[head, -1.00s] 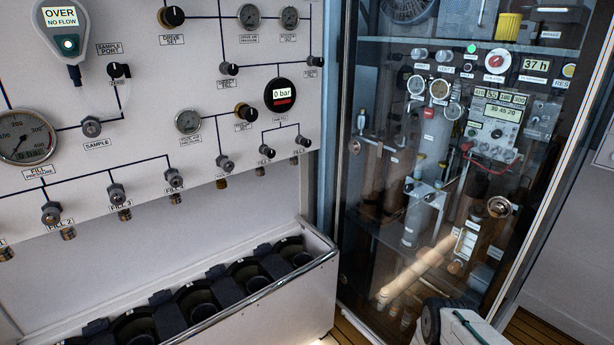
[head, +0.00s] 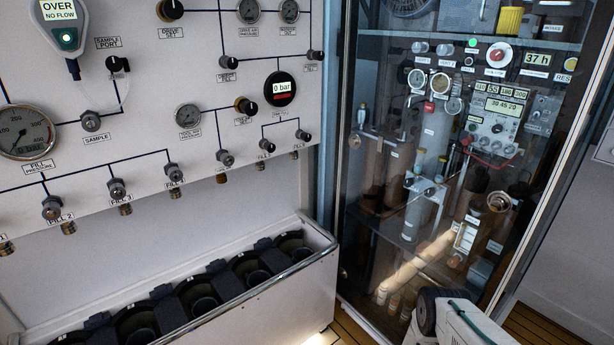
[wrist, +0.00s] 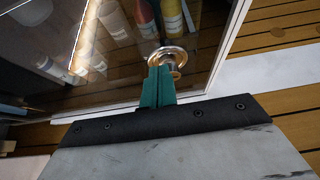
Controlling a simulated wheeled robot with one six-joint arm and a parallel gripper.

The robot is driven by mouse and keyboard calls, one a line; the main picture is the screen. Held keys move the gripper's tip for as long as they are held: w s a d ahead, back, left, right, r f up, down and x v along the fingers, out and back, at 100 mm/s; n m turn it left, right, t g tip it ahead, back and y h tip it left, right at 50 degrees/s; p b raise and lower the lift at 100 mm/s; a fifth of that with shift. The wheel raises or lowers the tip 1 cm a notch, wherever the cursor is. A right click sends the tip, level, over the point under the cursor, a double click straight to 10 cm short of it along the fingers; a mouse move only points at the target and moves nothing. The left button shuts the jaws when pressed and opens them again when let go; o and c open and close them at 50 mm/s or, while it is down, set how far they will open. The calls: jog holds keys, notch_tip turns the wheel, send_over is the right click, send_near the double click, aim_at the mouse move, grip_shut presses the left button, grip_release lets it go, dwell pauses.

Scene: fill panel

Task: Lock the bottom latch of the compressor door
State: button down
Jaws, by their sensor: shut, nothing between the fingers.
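The compressor door (head: 350,240) is a glass door in a frame, and it looks closed in the head view. In the wrist view a round, brassy metal latch (wrist: 178,52) sits low on the glass (wrist: 110,80), near the door's bottom corner. My gripper (wrist: 160,70) has green fingers held together, with nothing between them. The fingertips overlap the latch's left lower part in the wrist view; whether they touch it I cannot tell. The fingers partly hide the latch. In the head view my arm's end covers the lower right of the door, and the bottom latch does not show.
A second round metal latch (head: 498,202) is higher on the door's right side. A white fill panel (head: 140,95) with gauges and knobs stands left, above a bin of cylinder slots (head: 325,260). Wooden floor (wrist: 285,95) lies below the door.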

jog(key=s+a, duration=0.1)
jog(key=a, duration=0.1)
jog(key=s+a, duration=0.1)
jog(key=shift+s+a, duration=0.35)
jog(key=shift+s, duration=0.05)
jog(key=shift+r, duration=0.15)
